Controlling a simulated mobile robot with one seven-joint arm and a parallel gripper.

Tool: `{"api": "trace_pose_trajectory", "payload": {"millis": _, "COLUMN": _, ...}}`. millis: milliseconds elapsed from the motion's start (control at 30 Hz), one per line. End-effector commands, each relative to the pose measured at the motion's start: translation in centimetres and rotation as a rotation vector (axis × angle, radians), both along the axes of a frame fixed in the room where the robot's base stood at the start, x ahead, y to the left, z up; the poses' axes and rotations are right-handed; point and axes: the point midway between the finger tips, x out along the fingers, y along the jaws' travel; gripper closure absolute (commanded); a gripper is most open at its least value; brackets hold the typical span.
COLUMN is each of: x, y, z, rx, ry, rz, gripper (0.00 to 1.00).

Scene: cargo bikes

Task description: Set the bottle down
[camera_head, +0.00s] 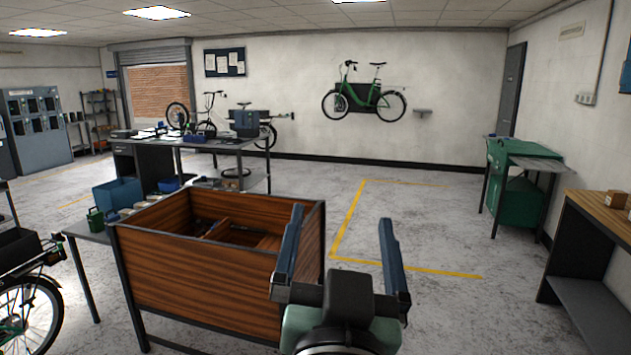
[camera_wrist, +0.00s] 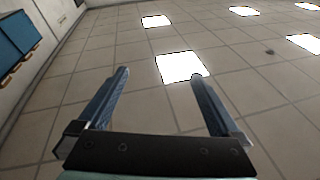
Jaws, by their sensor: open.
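My gripper (camera_head: 341,214) is raised in front of the head camera, beside the right end of a wooden crate. Its two blue fingers are wide apart with nothing between them. In the wrist view my gripper (camera_wrist: 160,74) is also open and empty, and the camera faces the ceiling and its lights. I cannot make out a bottle in either view.
The wooden crate (camera_head: 190,285) on a dark frame holds loose pieces. A low table (camera_head: 82,232) with small containers adjoins its left. A workbench (camera_head: 205,147) stands behind, a green cabinet (camera_head: 517,200) and wooden-topped bench (camera_head: 598,208) at right. The middle floor is clear.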

Motion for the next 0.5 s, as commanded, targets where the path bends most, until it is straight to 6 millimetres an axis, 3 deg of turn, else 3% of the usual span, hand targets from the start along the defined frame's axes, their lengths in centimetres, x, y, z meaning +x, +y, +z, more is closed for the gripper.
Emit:
{"api": "trace_pose_trajectory", "payload": {"millis": 33, "x": -1.6, "y": 0.7, "z": 4.7, "rx": -0.038, "ry": -0.129, "rz": 0.010, "gripper": 0.00}}
{"api": "trace_pose_trajectory", "payload": {"millis": 100, "x": -4.0, "y": 1.5, "z": 9.4, "rx": -0.084, "ry": -0.275, "rz": 0.014, "gripper": 0.00}}
{"api": "trace_pose_trajectory", "payload": {"millis": 200, "x": -7.1, "y": 2.2, "z": 14.0, "rx": -0.129, "ry": -0.430, "rz": 0.011, "gripper": 0.00}}
{"api": "trace_pose_trajectory", "payload": {"millis": 333, "x": -9.5, "y": 2.5, "z": 16.7, "rx": -0.157, "ry": -0.533, "rz": 0.002, "gripper": 0.00}}
{"api": "trace_pose_trajectory", "payload": {"millis": 500, "x": -10.0, "y": 2.6, "z": 17.2, "rx": -0.163, "ry": -0.553, "rz": 0.000, "gripper": 0.00}}
